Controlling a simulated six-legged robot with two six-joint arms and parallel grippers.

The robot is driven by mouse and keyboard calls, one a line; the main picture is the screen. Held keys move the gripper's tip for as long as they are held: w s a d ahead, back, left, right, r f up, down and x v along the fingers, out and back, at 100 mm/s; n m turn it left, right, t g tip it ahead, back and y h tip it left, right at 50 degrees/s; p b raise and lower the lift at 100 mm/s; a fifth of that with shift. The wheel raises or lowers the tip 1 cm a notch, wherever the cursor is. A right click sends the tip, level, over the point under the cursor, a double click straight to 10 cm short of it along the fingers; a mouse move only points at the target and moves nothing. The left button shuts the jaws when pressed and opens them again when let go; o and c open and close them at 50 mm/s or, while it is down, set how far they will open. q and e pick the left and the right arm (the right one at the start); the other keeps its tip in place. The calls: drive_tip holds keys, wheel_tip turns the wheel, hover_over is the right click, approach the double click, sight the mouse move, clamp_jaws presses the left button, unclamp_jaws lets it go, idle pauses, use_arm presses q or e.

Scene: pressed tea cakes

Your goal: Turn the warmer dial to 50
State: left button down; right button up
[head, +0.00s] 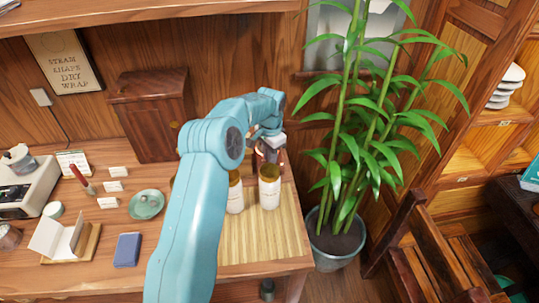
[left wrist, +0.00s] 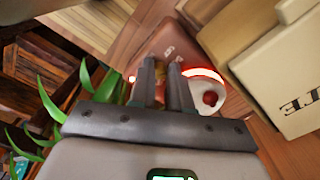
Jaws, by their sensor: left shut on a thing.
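The warmer (head: 270,158) is a small reddish-brown unit at the back of the slatted mat, mostly hidden by my left arm and gripper in the head view. In the left wrist view the warmer (left wrist: 170,42) shows a brown face with small pale marks and a glowing red-white rim. My left gripper (head: 268,140) is at the warmer. In the left wrist view its fingers (left wrist: 165,75) are shut on a small brassy piece, the dial (left wrist: 160,68), at that face. The dial's setting cannot be read. My right gripper is not in view.
A potted bamboo (head: 340,240) stands close on the right. A green dish (head: 146,205), a blue box (head: 127,250) and a scale (head: 28,185) lie left. A wooden box (head: 152,115) stands behind.

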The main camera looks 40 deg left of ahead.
use_arm(q)
drive_tip(key=c, duration=1.1)
unclamp_jaws()
drive_tip(key=shift+w+d, duration=0.1)
drive_tip(key=shift+w, duration=0.05)
